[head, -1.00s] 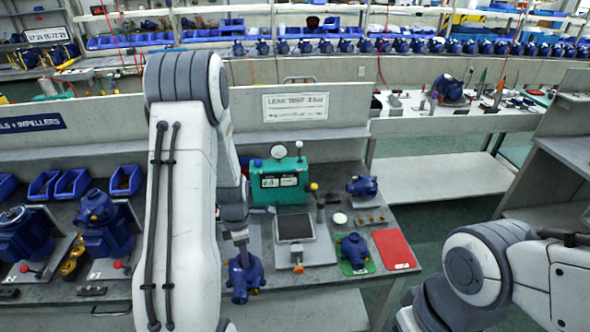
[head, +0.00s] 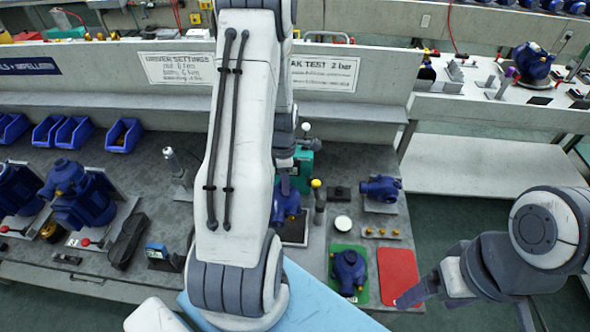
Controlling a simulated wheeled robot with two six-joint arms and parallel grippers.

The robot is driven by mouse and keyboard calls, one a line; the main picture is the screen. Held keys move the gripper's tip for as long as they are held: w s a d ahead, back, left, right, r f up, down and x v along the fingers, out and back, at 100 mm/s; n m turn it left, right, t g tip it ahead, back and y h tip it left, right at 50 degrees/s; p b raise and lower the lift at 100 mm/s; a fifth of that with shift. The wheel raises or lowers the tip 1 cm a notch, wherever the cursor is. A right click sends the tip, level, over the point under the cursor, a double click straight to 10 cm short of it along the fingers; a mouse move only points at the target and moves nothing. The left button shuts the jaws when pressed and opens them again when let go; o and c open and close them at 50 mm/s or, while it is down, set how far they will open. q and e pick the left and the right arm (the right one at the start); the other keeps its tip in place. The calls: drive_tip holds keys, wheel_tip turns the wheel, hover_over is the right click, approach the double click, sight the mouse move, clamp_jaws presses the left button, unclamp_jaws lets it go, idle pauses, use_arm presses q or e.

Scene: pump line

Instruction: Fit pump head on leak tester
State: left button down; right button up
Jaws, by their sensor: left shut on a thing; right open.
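My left gripper (head: 285,168) is shut on a blue pump head (head: 287,201), partly hidden behind my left forearm. The held pump head is at the dark plate (head: 297,230) of the leak tester; I cannot tell whether it touches. The tester's green housing (head: 303,163) stands just behind and is mostly hidden. Another blue pump head (head: 348,268) sits on a green mat (head: 336,290). A third blue pump head (head: 380,188) lies at the bench's back right. My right gripper (head: 467,312) is open and empty, to the right of the red mat (head: 398,275).
A yellow-topped post (head: 318,200) stands right of the plate. A white round cap (head: 343,223) and small brass fittings (head: 381,233) lie beyond the mats. Blue pumps (head: 82,200) and blue bins (head: 75,133) fill the left. Open floor (head: 440,215) lies right of the bench.

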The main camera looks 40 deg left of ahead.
use_arm(q)
drive_tip(key=shift+a+f, duration=0.1)
drive_tip(key=shift+f, duration=0.2)
drive_tip(key=shift+w+f+b, duration=0.1)
drive_tip(key=shift+f+b, duration=0.55)
drive_tip(key=shift+b, duration=0.15)
wheel_tip(320, 180, down, 3)
drive_tip(key=b, duration=0.2)
drive_tip(key=shift+b, duration=0.35)
drive_tip(key=shift+f+b, duration=0.45)
drive_tip(key=shift+f, duration=0.3)
drive_tip(key=shift+f+b, duration=1.85)
drive_tip(key=shift+f, duration=1.05)
idle(1.1)
unclamp_jaws()
